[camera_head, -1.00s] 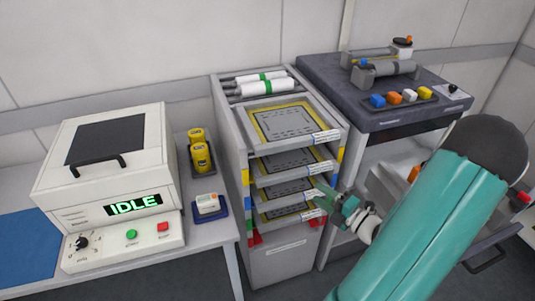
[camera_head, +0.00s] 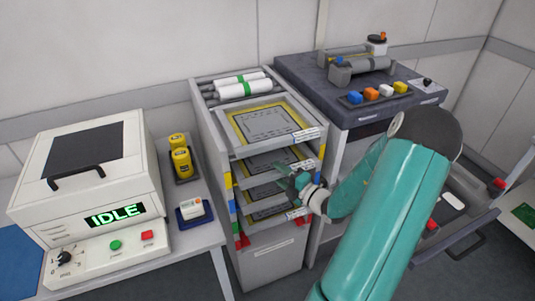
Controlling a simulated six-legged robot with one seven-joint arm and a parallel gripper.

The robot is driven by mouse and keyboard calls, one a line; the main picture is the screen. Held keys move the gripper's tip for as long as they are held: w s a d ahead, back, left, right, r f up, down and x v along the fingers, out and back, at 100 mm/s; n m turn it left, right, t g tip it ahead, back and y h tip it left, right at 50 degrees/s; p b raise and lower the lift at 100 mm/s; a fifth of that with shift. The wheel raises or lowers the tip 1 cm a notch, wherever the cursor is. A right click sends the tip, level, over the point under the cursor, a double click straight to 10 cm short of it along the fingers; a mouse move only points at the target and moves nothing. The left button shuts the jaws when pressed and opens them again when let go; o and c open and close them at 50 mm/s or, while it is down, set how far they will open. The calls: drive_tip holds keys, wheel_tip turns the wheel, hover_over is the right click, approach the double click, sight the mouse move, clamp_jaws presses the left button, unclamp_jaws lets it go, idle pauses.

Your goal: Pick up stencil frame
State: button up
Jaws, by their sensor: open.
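Several flat stencil frames lie on stacked shelves of a grey rack in the middle of the view. The top stencil frame (camera_head: 264,124) has a yellow border around a grey sheet. Another stencil frame (camera_head: 272,163) lies one shelf below, and lower ones are partly hidden by shelves and my gripper. My gripper (camera_head: 290,187) is open and empty at the front right of the rack, level with the middle shelves. I cannot tell whether it touches a shelf front.
A white oven-like machine (camera_head: 85,165) showing IDLE stands at left. Yellow jars (camera_head: 181,161) and a small white box (camera_head: 191,208) sit beside it. A dark-topped cabinet (camera_head: 320,80) with coloured blocks stands right of the rack. An open drawer (camera_head: 455,220) juts out at right.

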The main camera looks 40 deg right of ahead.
drive_tip(key=shift+w+a, duration=0.15)
drive_tip(key=shift+w, duration=0.65)
clamp_jaws()
drive_tip(key=shift+r, duration=0.1)
